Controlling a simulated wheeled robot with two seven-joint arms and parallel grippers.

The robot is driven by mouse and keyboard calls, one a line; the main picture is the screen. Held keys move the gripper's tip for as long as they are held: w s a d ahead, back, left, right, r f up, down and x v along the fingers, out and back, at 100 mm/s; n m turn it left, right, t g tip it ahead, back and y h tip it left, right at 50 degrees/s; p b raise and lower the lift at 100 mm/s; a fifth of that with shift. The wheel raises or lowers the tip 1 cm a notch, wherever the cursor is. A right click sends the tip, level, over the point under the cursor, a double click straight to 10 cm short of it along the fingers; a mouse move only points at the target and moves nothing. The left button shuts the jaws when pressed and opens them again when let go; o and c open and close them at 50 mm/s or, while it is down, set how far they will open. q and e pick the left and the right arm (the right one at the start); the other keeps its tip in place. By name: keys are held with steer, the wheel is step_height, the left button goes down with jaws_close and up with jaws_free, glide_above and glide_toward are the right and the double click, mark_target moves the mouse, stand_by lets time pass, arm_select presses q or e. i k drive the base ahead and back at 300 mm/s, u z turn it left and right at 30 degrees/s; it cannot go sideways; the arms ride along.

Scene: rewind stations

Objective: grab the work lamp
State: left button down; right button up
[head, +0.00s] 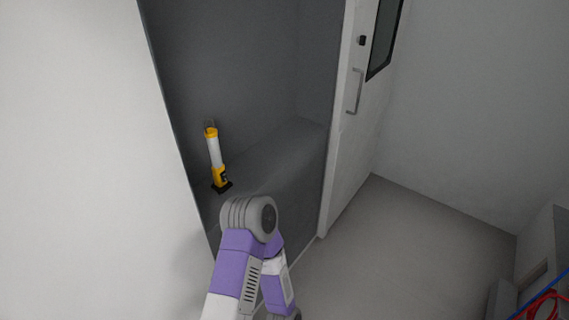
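The work lamp (215,158) is a yellow and white tube on a dark square base. It stands upright, slightly tilted in the picture, on the grey floor just inside a dark doorway, close to the left door edge. One of my arms, purple, white and grey, rises from the bottom middle of the head view. Its grey joint is below and to the right of the lamp and appears apart from it. Neither of my grippers shows in the head view.
A white door (350,150) with a handle (355,92) and a dark window stands open on the right of the doorway. A white wall (80,150) fills the left. Red and blue cables (543,303) lie at the lower right. The floor (400,250) right of the door is clear.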

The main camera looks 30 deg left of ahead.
mark_target(218, 167)
steer(key=z, duration=0.55)
steer(key=i, duration=0.9)
steer(key=u, duration=3.15)
